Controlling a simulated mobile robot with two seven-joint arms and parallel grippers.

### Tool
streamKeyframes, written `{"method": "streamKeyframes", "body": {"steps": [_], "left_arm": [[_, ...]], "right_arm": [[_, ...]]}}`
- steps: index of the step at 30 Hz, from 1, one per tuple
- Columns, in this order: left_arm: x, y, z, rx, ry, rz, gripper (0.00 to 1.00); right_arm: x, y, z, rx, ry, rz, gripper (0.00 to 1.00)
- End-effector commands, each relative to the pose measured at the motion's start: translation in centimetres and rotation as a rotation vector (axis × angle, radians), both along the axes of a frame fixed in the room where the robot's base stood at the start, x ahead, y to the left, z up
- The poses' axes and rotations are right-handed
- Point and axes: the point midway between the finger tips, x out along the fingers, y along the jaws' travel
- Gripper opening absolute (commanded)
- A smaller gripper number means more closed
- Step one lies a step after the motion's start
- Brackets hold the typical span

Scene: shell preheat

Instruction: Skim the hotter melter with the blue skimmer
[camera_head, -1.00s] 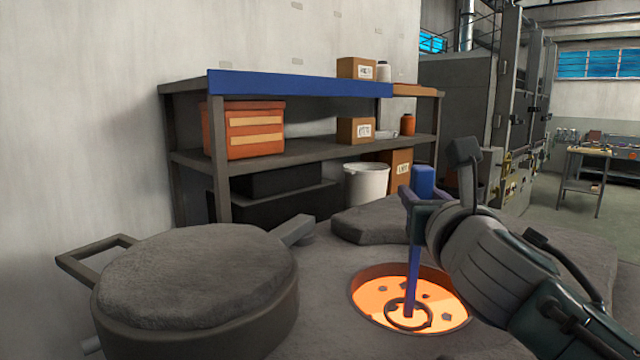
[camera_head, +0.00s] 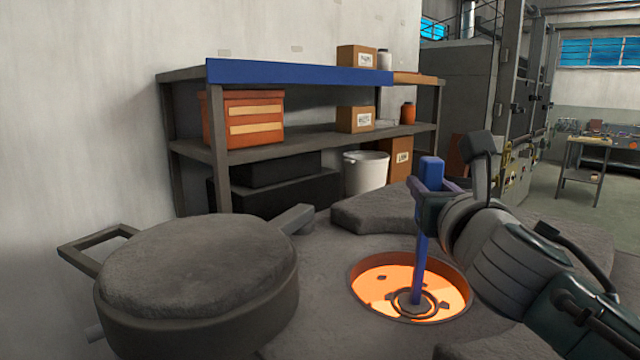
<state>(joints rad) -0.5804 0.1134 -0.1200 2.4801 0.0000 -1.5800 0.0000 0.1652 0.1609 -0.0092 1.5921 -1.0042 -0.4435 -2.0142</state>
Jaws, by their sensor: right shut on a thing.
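The blue skimmer (camera_head: 421,245) stands nearly upright in my right gripper (camera_head: 430,203), which is shut on its shaft below the thick top. The skimmer's dark ring (camera_head: 420,304) is at the glowing orange melt in the open melter (camera_head: 365,279). A dark lump shows inside the ring, at the foot of the shaft. A few small dark bits (camera_head: 382,277) float elsewhere on the melt. I cannot tell how deep the ring sits. My left gripper is not in view.
A thick round lid (camera_head: 195,275) with a handle lies left of the opening. Behind stands a shelf (camera_head: 290,150) with an orange crate (camera_head: 245,118), boxes and a white bucket (camera_head: 365,174). A grey slab (camera_head: 375,218) lies just behind the opening.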

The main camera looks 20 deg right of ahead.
Motion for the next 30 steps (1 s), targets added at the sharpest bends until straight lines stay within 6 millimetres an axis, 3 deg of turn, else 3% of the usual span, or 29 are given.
{"method": "streamKeyframes", "body": {"steps": [15, 30], "left_arm": [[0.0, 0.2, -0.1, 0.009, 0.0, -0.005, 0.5], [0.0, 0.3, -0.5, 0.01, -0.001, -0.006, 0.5]], "right_arm": [[1.5, -3.5, 0.1, -0.001, -0.002, 0.001, 0.0], [2.2, -3.4, 0.0, 0.002, -0.004, 0.002, 0.0]]}}
